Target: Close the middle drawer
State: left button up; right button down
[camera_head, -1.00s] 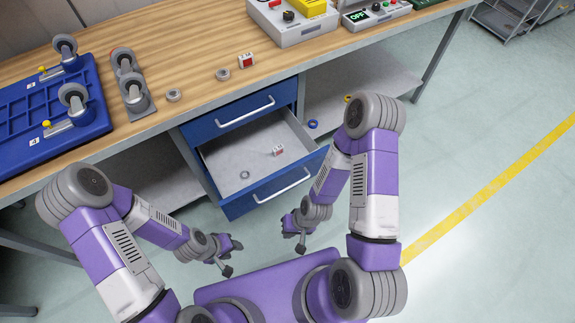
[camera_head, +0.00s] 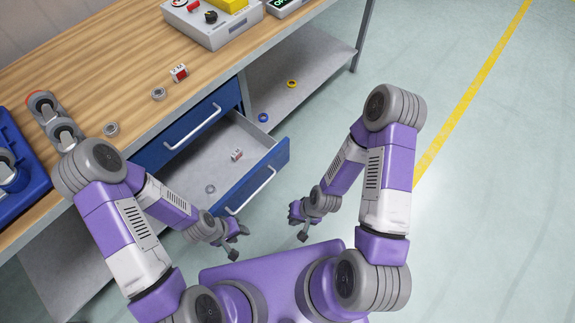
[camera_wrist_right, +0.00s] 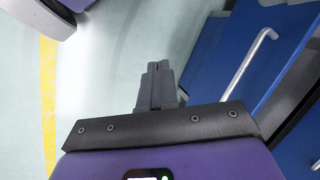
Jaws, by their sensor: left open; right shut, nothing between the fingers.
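The blue cabinet under the bench has a shut top drawer (camera_head: 185,132) with a white bar handle. The drawer below it, the middle drawer (camera_head: 270,163), stands pulled out. Its blue front carries a bar handle (camera_head: 250,190), and a small red and white box (camera_head: 237,155) and a grey ring (camera_head: 210,189) lie inside. My left gripper (camera_head: 236,242) is open and empty, just in front of the drawer's near-left corner.
The bench top (camera_head: 110,80) holds a control box (camera_head: 210,22), a red and white box (camera_head: 179,73), rings and caster wheels. A lower shelf (camera_head: 310,70) holds a yellow and a blue ring. The floor right of the drawer is clear up to a yellow line (camera_head: 470,90).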

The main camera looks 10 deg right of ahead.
jog(key=w+d+r+m+t, duration=0.1)
jog(key=w+r+m+t, duration=0.2)
jog(key=m, duration=0.5)
jog(key=w+d+r+m+t+y, duration=0.15)
jog(key=w+m, duration=0.25)
jog(key=m, duration=0.4)
jog(key=w+r+m+t, duration=0.2)
jog(key=w+r+m, duration=0.15)
jog(key=m, duration=0.55)
jog(key=b, duration=0.2)
send_near(265, 165)
notch_tip(265, 165, down, 4)
jog(key=shift+w+a+t+h+b, duration=0.25)
jog(key=shift+w+a+b, duration=0.3)
jog(key=shift+w+a, duration=0.95)
jog(key=shift+w, duration=0.05)
jog(key=shift+w, duration=0.15)
